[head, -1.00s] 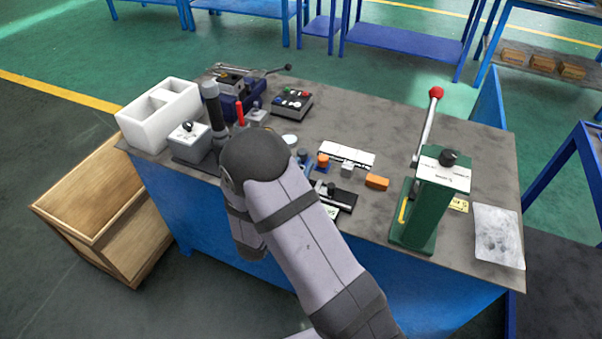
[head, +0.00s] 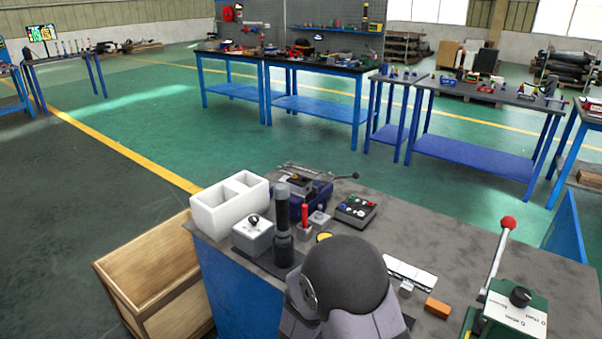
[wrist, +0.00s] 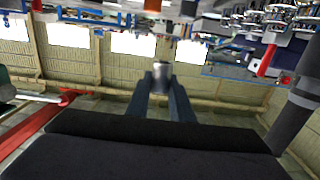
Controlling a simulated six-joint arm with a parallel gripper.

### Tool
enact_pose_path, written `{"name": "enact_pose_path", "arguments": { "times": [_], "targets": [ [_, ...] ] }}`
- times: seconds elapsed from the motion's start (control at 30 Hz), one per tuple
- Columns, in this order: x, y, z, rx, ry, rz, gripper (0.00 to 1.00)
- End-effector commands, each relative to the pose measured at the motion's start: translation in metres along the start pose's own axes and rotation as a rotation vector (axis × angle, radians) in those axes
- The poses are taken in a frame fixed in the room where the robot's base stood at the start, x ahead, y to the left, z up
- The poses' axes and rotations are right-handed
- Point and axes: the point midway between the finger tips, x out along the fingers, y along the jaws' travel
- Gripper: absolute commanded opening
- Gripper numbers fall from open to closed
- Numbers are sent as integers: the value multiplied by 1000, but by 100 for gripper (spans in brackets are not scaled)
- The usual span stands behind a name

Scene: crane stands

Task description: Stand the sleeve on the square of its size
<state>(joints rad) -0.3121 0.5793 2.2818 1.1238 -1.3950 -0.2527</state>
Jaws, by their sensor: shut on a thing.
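In the wrist view my gripper (wrist: 161,88) is shut on a small grey metal cylinder (wrist: 161,70), which looks like the sleeve. It sits between the two dark fingertips with open air around it. In the head view my rounded arm joint fills the bottom middle and hides the gripper and the sleeve. I cannot make out any marked squares in either view. A white strip (head: 410,273) lies on the bench right of my arm, its markings too small to read.
The bench (head: 440,230) carries a white divided box (head: 230,204), a grey knobbed box (head: 253,236), a dark upright post (head: 283,235), a control box (head: 356,210) and an orange block (head: 437,307). A green lever press (head: 512,312) stands right. Bare bench top lies behind the strip.

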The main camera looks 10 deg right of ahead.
Motion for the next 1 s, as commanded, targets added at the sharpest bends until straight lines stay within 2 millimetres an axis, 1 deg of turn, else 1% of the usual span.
{"name": "enact_pose_path", "arguments": {
  "times": [0.17, 0.27, 0.4, 0.53, 0.6, 0.67, 0.73, 1.0],
  "targets": [
    [-20, -15, 21, -6, -1, -28, 0],
    [-41, -27, 41, -10, -1, -54, 0],
    [-74, -40, 68, -12, 0, -92, 0],
    [-102, -46, 90, -13, 1, -124, 0],
    [-116, -46, 100, -13, 1, -132, 0],
    [-126, -40, 107, -11, 1, -123, 0],
    [-132, -28, 111, -6, 1, -85, 0],
    [-135, 26, 110, 7, 1, 125, 0]
  ]
}}
